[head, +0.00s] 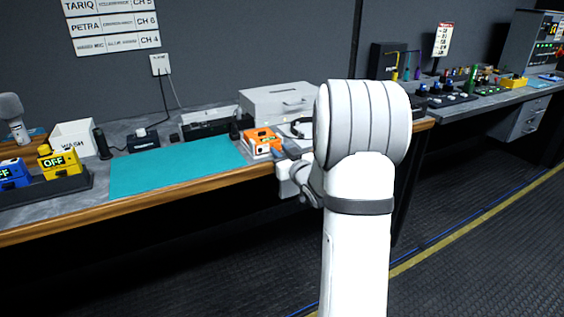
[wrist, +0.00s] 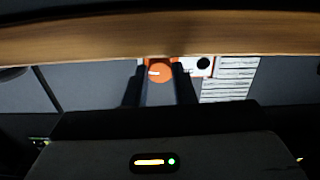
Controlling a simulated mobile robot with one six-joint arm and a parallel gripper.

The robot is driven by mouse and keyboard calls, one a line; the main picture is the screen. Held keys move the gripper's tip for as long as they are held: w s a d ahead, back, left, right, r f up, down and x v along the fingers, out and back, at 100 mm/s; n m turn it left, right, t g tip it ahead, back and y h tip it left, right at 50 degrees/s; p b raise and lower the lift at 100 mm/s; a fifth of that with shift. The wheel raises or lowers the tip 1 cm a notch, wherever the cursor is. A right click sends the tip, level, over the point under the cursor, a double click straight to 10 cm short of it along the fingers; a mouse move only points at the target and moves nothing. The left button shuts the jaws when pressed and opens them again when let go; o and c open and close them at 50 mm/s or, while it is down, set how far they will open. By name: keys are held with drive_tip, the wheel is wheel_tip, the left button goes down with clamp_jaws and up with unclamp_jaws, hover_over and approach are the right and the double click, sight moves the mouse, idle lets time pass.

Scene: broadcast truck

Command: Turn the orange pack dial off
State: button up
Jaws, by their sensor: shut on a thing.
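The orange pack (head: 262,138), orange and white, stands on the bench by the right end of the teal mat. In the wrist view its round orange dial (wrist: 159,72) shows a short white mark pointing left. My gripper (wrist: 162,88) has its two dark fingers on either side of the dial, shut on it. In the head view my gripper (head: 282,150) reaches the pack's right front side, and my arm hides part of the bench behind. The pack's display cannot be read.
The teal mat (head: 175,167) is bare. A dark tray (head: 48,190) at left holds blue and yellow packs reading OFF. A grey case (head: 277,103) stands behind the orange pack. The wooden bench edge (wrist: 80,40) crosses the wrist view.

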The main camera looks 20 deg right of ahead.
drive_tip(key=shift+f+n+b, duration=0.15)
drive_tip(key=shift+n+b, duration=0.55)
drive_tip(key=o, duration=0.7)
drive_tip(key=s, duration=0.7)
drive_tip(key=shift+s+d, duration=0.15)
drive_tip(key=shift+s, duration=0.25)
drive_tip(key=shift+r, duration=0.2)
